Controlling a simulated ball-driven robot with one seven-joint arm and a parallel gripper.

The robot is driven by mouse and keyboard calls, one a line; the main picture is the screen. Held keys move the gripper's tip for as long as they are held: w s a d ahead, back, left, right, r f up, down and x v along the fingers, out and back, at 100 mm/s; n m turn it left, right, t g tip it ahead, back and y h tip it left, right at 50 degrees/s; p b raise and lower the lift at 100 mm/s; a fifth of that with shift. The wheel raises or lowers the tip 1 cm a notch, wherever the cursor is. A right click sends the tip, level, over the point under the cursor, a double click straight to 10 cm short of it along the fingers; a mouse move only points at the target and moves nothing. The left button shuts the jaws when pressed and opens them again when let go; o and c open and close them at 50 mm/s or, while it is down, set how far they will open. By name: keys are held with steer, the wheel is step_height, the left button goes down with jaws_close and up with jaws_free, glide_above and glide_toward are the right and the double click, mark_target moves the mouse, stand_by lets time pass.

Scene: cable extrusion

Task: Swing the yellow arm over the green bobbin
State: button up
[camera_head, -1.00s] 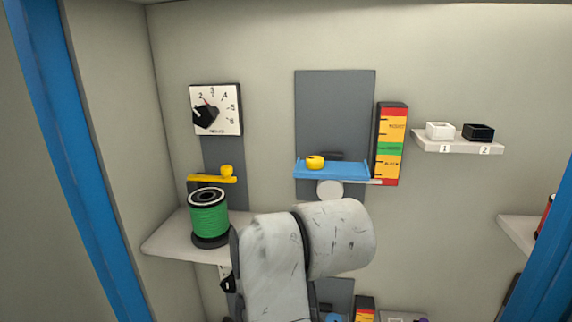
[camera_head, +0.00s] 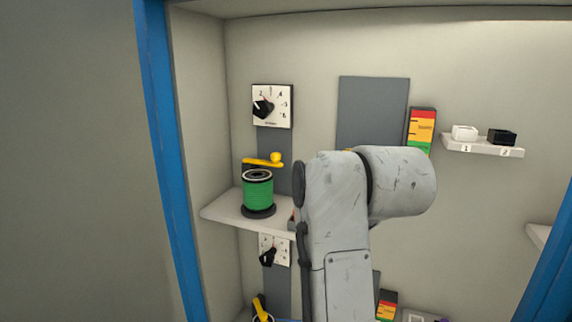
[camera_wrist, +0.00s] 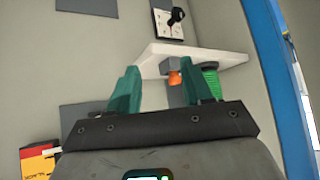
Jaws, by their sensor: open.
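The yellow arm (camera_head: 262,162) with a round knob sticks out from the wall panel below the upper dial. In the head view it is above and behind the green bobbin (camera_head: 258,192), which stands upright on a white shelf (camera_head: 226,209). My gripper is hidden behind my arm in the head view. In the wrist view my gripper (camera_wrist: 161,74) is open, with nothing seen held between its teal fingers. The bobbin also shows there, partly behind the right finger (camera_wrist: 209,82). I cannot make out the yellow arm in the wrist view.
A small orange piece (camera_wrist: 174,78) shows beyond the fingers near the shelf. The upper dial (camera_head: 272,106) and a lower dial (camera_head: 273,249) are on the wall. A colored scale (camera_head: 422,129) and a small shelf with two boxes (camera_head: 484,147) are to the right. A blue frame post (camera_head: 172,170) stands at left.

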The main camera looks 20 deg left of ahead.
steer(key=shift+s+d+f, duration=0.15)
steer(key=shift+s+f, duration=0.05)
stand_by(0.4)
steer(key=s+d+f+m+g+h+b, duration=0.15)
steer(key=s+d+f, duration=0.25)
steer(key=d+f, duration=0.85)
steer(key=s+d+f+m+g+h+b, duration=0.15)
steer(key=s+d+f, duration=0.25)
steer(key=d+f, duration=0.9)
steer(key=s+d+f+m+g+h+b, duration=0.1)
steer(key=s+d+f, duration=0.3)
steer(key=s, duration=0.6)
steer(key=s+d+f+m+g, duration=0.1)
steer(key=s+d+f, duration=0.3)
steer(key=s+f, duration=0.4)
steer(key=s+d+f+m+g+h+b, duration=0.1)
steer(key=s+d+f+m, duration=0.1)
steer(key=s+d+f, duration=0.2)
steer(key=s+f, duration=0.3)
steer(key=s, duration=0.5)
steer(key=shift+d+m+h+b, duration=0.15)
steer(key=shift+m+h+b, duration=0.15)
